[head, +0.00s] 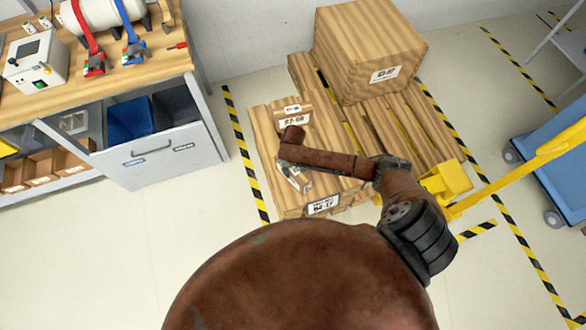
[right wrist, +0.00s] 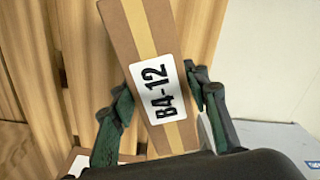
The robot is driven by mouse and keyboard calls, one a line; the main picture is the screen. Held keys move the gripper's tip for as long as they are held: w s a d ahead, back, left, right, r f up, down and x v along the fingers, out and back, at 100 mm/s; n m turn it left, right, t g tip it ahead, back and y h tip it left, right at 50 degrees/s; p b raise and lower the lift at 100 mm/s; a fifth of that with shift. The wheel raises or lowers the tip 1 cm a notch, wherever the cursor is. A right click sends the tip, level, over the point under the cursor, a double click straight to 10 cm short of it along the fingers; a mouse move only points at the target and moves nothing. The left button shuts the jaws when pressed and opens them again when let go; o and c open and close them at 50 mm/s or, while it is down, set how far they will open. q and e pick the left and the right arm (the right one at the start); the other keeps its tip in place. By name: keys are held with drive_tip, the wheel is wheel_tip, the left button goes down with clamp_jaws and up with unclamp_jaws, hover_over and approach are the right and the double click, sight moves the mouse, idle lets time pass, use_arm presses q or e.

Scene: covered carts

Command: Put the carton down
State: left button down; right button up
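The carton (right wrist: 143,22) is a narrow brown box with a tan tape strip and a white label reading B4-12. In the right wrist view it lies between the dark green fingers of my right gripper (right wrist: 158,85), which is closed on its two sides. In the head view a small labelled brown box (head: 291,178), apparently the carton, shows below the end of my right arm, over a wooden crate (head: 263,130). The arm hides the fingers there, and I cannot tell if the carton touches the crate. My left gripper is not in view.
A large wooden crate (head: 365,45) stands on a pallet (head: 430,137) behind. A yellow-handled pallet jack (head: 447,182) is at right, with a blue cart (head: 560,150) beyond. A workbench (head: 165,65) with an open drawer (head: 165,158) is at left. Striped tape marks the floor.

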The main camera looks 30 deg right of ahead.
drive_tip(key=o, duration=0.4)
wheel_tip(320, 180, up, 12)
drive_tip(key=p, duration=0.3)
drive_tip(key=shift+r+p, duration=0.15)
drive_tip(key=shift+p, duration=0.2)
